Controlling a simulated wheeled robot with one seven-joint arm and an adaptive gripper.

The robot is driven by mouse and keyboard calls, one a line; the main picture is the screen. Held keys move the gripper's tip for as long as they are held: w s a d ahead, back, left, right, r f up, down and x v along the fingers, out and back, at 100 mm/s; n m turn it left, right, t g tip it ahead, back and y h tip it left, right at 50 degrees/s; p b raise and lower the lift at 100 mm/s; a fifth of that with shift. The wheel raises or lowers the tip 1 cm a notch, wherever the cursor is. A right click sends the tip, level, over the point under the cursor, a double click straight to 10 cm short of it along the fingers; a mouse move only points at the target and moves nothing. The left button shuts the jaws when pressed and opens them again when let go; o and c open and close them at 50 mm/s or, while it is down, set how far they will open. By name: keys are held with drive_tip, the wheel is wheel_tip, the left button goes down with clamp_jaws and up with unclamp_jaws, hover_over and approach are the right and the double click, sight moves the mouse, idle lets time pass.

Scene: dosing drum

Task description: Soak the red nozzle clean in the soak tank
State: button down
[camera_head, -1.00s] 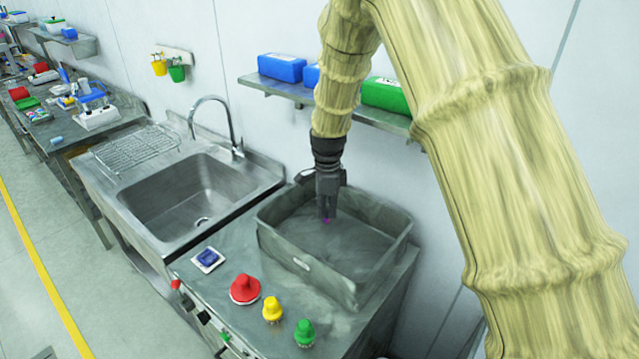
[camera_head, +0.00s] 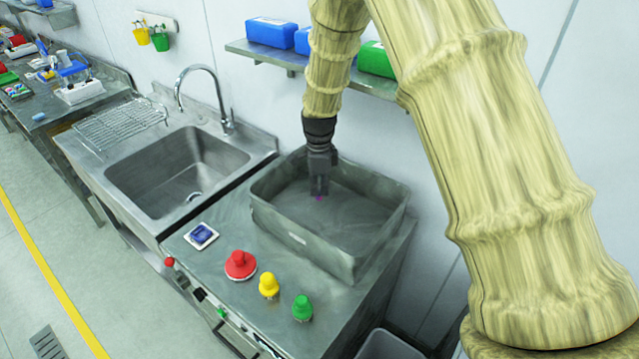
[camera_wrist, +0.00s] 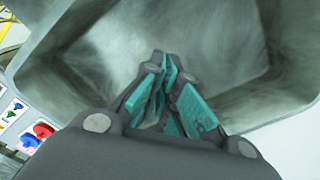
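The red nozzle (camera_head: 240,264) stands upright on the steel counter in front of the grey soak tank (camera_head: 383,243). In the wrist view a red shape (camera_wrist: 42,130) shows at the left edge, perhaps the same nozzle. My gripper (camera_head: 319,194) points down inside the tank, apart from the nozzle. In the wrist view the teal finger pads of my gripper (camera_wrist: 168,68) come together at the tips, and I see nothing held between them. A tiny purple spot shows at the fingertips in the head view; I cannot tell what it is.
A yellow nozzle (camera_head: 269,286) and a green nozzle (camera_head: 302,308) stand right of the red one. A blue-faced pad (camera_head: 202,235) lies left of it. A sink (camera_head: 181,172) with a tap is left of the tank. A wall shelf (camera_head: 290,62) holds boxes above.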

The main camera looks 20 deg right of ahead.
sight(320, 199)
drive_tip(key=shift+s+f+b, duration=0.4)
drive_tip(key=shift+s+f, duration=0.05)
drive_tip(key=shift+s, duration=0.05)
drive_tip(key=f, duration=0.1)
drive_tip(key=f+b, duration=0.1)
drive_tip(key=f, duration=0.1)
drive_tip(key=shift+w, duration=0.25)
drive_tip(key=shift+s+f+b, duration=0.25)
drive_tip(key=shift+f+b, duration=0.5)
drive_tip(key=shift+b, duration=0.05)
drive_tip(key=shift+w+f+b, duration=0.1)
drive_tip(key=shift+f+b, duration=1.55)
drive_tip(key=shift+f, duration=1.2)
